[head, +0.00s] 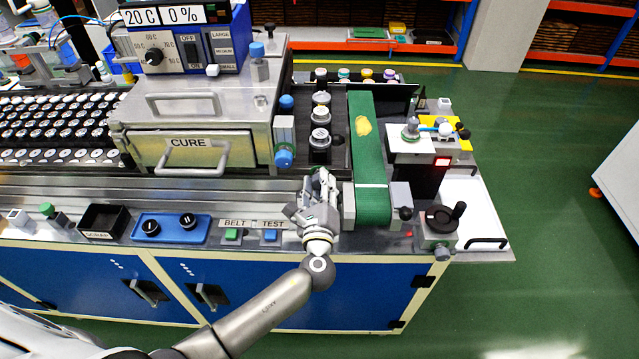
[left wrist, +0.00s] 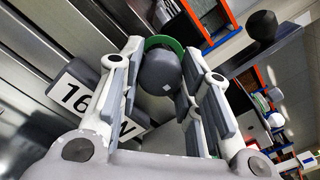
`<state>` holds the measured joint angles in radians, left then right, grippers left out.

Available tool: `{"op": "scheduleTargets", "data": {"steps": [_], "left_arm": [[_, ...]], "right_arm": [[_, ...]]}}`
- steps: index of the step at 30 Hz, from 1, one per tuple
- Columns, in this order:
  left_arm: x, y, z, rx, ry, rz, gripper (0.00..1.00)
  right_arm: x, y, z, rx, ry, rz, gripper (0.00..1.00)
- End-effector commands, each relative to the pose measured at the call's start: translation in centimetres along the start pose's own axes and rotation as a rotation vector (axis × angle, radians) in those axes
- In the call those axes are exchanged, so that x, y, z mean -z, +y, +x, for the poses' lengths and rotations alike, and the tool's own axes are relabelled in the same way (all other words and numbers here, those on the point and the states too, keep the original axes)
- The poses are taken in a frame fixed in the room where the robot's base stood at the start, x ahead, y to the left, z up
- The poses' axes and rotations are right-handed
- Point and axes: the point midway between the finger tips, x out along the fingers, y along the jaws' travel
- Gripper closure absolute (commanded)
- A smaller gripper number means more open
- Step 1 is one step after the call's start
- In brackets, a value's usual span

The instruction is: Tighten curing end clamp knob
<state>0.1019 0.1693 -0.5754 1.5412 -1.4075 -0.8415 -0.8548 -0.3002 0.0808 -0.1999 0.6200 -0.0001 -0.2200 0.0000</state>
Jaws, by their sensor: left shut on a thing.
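My left gripper (head: 318,190) is at the front left of the green belt (head: 370,150), beside the belt's near end. In the left wrist view the two fingers of my left gripper (left wrist: 163,60) stand on either side of a rounded dark grey knob (left wrist: 160,72) and are shut on it. A green curved edge (left wrist: 163,42) shows just behind the knob. In the head view the hand hides this knob. The curing box (head: 190,145), marked CURE, stands to the left, with blue knobs (head: 284,158) on its right end. My right gripper is not in view.
A label reading 16 (left wrist: 72,95) is close to the left finger. Green and blue buttons (head: 232,235) sit left of the hand. A black ball knob (head: 405,213) and a crank (head: 443,216) stand right of the belt. The green floor (head: 560,200) at right is clear.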

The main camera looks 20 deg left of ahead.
Motion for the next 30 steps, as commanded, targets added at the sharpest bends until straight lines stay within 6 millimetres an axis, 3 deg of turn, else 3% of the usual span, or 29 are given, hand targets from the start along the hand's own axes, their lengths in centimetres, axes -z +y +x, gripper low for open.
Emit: {"op": "scheduleTargets", "data": {"steps": [11,12,17,26,30], "left_arm": [[0.5,0.3,-0.3,-0.004,0.01,0.005,0.92],[0.5,0.3,-0.3,-0.004,0.011,0.005,0.64],[0.4,0.2,-0.2,-0.003,0.008,0.004,0.46],[0.2,0.1,-0.2,-0.002,0.004,0.003,0.46],[0.2,0.1,-1.3,-0.002,0.005,0.002,0.46]], "right_arm": [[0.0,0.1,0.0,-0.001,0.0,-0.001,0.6],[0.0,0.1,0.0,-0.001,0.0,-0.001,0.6],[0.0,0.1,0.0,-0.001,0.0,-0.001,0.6],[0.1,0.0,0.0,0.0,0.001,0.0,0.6],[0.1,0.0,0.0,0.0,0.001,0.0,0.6]]}}
